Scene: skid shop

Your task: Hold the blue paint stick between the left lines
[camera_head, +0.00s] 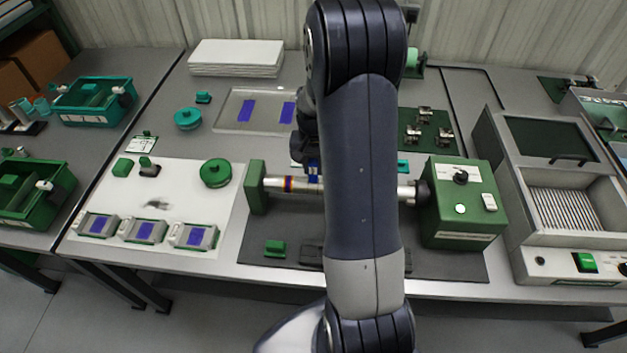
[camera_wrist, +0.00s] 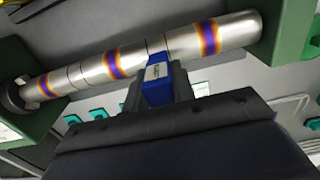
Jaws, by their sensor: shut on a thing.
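A shiny metal tube (camera_head: 306,187) with orange and purple bands lies level between a green end block (camera_head: 257,186) and a green box with a dark chuck (camera_head: 421,193). In the wrist view the tube (camera_wrist: 184,43) crosses the top, with thin lines around it. My gripper (camera_wrist: 158,88) is shut on the blue paint stick (camera_wrist: 158,90), which has a pale label. The stick's tip is at the tube's lower edge, near a pair of thin lines between two bands. I cannot tell if it touches. In the head view my arm hides most of the gripper and the tube's middle.
The green control box (camera_head: 462,220) stands right of the tube, with a grey cabinet (camera_head: 580,222) beyond. A white sheet (camera_head: 101,195) at left bears a green round tin (camera_head: 215,173) and several grey blocks with purple tops. A small green block (camera_head: 275,247) lies on the dark mat in front.

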